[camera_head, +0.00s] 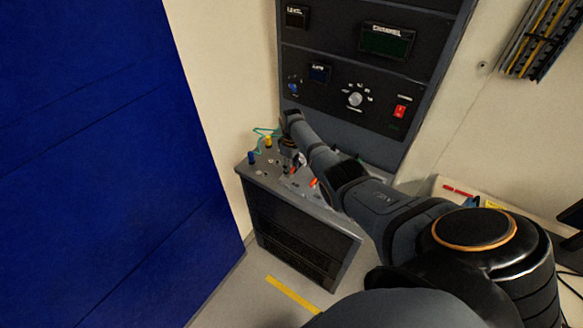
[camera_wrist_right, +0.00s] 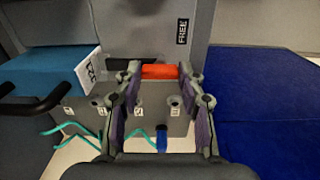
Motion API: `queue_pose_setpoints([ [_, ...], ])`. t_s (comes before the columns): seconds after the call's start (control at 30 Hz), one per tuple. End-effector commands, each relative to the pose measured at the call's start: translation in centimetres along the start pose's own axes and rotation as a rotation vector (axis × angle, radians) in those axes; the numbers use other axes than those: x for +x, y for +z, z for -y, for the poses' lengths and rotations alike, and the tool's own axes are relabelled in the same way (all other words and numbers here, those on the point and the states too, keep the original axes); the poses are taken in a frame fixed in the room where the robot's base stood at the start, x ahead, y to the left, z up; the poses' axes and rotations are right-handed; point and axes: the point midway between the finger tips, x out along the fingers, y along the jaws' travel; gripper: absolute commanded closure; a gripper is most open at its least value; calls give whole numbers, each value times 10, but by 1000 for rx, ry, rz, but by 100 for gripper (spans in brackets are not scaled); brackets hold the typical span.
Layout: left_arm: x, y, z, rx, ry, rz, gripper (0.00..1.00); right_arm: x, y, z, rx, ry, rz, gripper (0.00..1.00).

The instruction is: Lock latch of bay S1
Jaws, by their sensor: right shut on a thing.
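An orange-red bar (camera_wrist_right: 159,71), which looks like the latch handle, lies between the fingers of my right gripper (camera_wrist_right: 160,88) in the wrist view. The gripper is shut on it. A dark label reading FREE (camera_wrist_right: 182,31) shows on the grey panel just above and to the right of the bar. In the head view my right arm reaches from the right to the sloped console (camera_head: 262,183), and its gripper (camera_head: 292,158) is small and partly hidden by the arm. No bay mark S1 is readable. My left gripper is not in view.
A blue block with a white label (camera_wrist_right: 88,68) and a black handle (camera_wrist_right: 60,96) stand left of the gripper. Teal cables (camera_wrist_right: 78,127) and a blue plug (camera_wrist_right: 162,140) are close by. A blue wall panel (camera_head: 100,160) and an instrument rack (camera_head: 340,60) flank the console.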

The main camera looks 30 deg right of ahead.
Motion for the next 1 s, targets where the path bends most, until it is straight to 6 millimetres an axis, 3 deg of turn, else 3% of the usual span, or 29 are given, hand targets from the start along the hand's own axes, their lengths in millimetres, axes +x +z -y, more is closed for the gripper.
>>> queue_pose_setpoints([
  [0.17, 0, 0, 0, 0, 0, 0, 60, -2, -1, -1, 1, 2, -4, 92],
  [0.2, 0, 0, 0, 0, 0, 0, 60, -2, -1, -1, 1, 2, -4, 58],
  [0.37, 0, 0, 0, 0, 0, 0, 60, -1, -1, 0, 1, 1, -3, 38],
  [0.73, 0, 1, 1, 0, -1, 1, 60, -6, -1, -1, 2, 2, -3, 38],
  [0.87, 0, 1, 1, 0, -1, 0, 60, -28, -1, -1, 1, 3, -5, 38],
  [1.0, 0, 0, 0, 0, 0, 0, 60, -65, -1, -1, 1, 5, -6, 38],
])
